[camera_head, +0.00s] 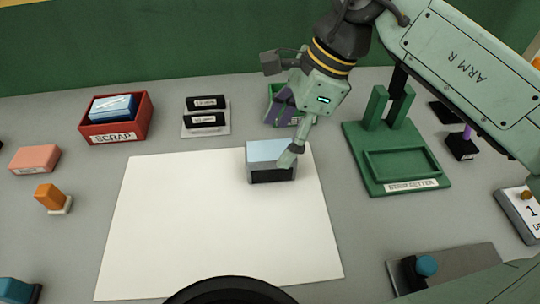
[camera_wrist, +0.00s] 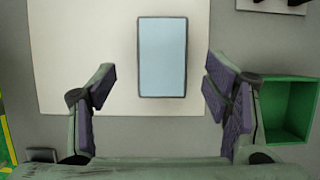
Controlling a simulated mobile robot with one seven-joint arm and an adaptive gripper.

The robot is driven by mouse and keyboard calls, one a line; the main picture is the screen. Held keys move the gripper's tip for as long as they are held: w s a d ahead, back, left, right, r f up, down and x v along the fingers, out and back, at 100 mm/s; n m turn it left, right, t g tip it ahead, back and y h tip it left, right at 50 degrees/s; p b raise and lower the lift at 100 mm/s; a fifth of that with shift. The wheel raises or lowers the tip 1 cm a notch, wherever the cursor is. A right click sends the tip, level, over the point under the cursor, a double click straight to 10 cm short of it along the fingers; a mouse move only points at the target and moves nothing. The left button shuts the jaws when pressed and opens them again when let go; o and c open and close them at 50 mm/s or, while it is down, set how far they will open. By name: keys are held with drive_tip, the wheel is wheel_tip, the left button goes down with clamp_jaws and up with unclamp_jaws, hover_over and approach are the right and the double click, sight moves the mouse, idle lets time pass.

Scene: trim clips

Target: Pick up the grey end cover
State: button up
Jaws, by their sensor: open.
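A grey box-shaped piece (camera_head: 268,153), which appears to be the end cover, sits on the white sheet near its upper right edge. Its top is pale blue-grey and its front is dark. In the wrist view its flat top (camera_wrist: 162,57) shows as a pale blue rectangle with a dark border. My gripper (camera_head: 287,130) is open above it, and one finger overlaps its right end in the head view. In the wrist view my open gripper (camera_wrist: 160,80) has one purple-padded finger on each side of it, with gaps. No contact is visible.
A green bin (camera_wrist: 284,138) stands close by my right finger in the wrist view. A green stand (camera_head: 432,170) is to the right. A red scrap bin (camera_head: 120,129) holding a blue block and a rack of black clips (camera_head: 207,130) are behind. The white sheet (camera_head: 190,230) is otherwise clear.

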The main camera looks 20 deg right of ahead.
sight(272, 149)
drive_tip(key=p+x, duration=0.1)
drive_tip(key=x, duration=0.4)
drive_tip(key=shift+w+a+p, duration=0.1)
drive_tip(key=shift+w+p, duration=0.05)
drive_tip(key=shift+p, duration=0.25)
drive_tip(key=shift+c, duration=0.2)
drive_tip(key=c, duration=1.3)
